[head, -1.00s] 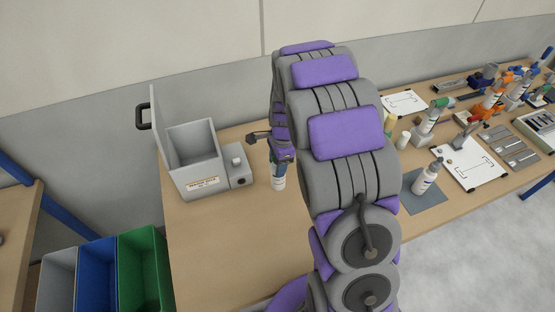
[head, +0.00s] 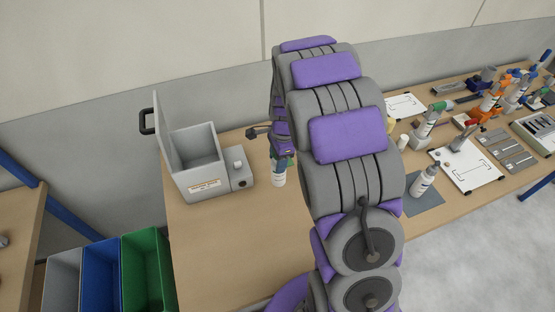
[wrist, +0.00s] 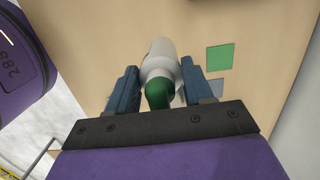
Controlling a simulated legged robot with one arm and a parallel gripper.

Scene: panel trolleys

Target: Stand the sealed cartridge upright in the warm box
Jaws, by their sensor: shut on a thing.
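The sealed cartridge (head: 279,179) is white with a green cap, seen partly below my gripper in the head view. In the wrist view the cartridge (wrist: 161,55) lies between the two blue-grey fingers, its green cap toward the palm. My gripper (wrist: 160,80) is shut on it. In the head view the cartridge looks about upright; whether its base touches the table is not clear. The warm box (head: 204,188) is a grey open-topped box with a label and raised lid, left of the cartridge. Its visible inside looks empty, but its floor is hidden.
A small grey unit with a knob (head: 238,163) adjoins the box's right side. Bare tabletop (head: 225,235) lies in front. Grey, blue (head: 101,270) and green bins stand at lower left. My arm hides the table's middle. A bottle (head: 424,182) and several tools stand at right.

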